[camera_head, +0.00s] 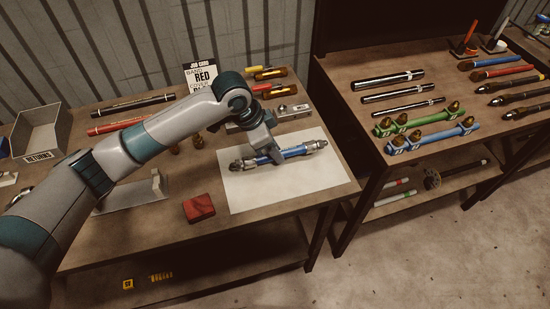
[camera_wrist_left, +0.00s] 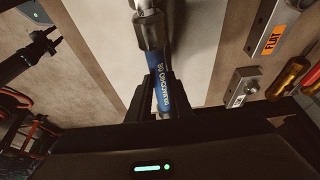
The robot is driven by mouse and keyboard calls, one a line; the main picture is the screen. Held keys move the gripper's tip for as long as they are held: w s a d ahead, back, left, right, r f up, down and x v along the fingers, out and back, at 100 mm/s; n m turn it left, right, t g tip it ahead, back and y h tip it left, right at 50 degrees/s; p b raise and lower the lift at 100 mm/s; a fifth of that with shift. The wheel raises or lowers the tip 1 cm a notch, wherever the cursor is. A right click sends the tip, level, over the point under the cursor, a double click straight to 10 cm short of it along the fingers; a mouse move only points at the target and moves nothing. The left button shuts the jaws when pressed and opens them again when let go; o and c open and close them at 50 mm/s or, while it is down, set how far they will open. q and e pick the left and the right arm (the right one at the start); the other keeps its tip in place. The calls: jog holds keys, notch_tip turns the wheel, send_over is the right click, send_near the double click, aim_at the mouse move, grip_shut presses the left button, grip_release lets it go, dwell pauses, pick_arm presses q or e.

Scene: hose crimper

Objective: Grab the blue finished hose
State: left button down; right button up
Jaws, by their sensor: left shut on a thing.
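The blue finished hose (camera_head: 295,151) lies over the white sheet (camera_head: 290,187) on the left bench, with metal fittings at both ends. My left gripper (camera_head: 264,153) reaches down onto it near its left end and is shut around it. In the left wrist view the blue hose (camera_wrist_left: 163,92) sits between the two dark fingers of the left gripper (camera_wrist_left: 157,100), with white lettering on it and a metal fitting above. I cannot tell whether the hose touches the sheet.
A red block (camera_head: 199,208) sits at the bench front, left of the sheet. A RETURNS bin (camera_head: 40,132) stands at the far left. A job card reading RED (camera_head: 201,76) stands at the back.

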pick_arm(q)
jog(key=s+d+r+b, duration=0.3)
jog(key=s+d+r, duration=0.3)
jog(key=s, duration=0.3)
jog(key=shift+s+d+r, duration=0.3)
jog(key=shift+s+r, duration=0.05)
jog(key=shift+r, duration=0.45)
jog(key=shift+s+f, duration=0.1)
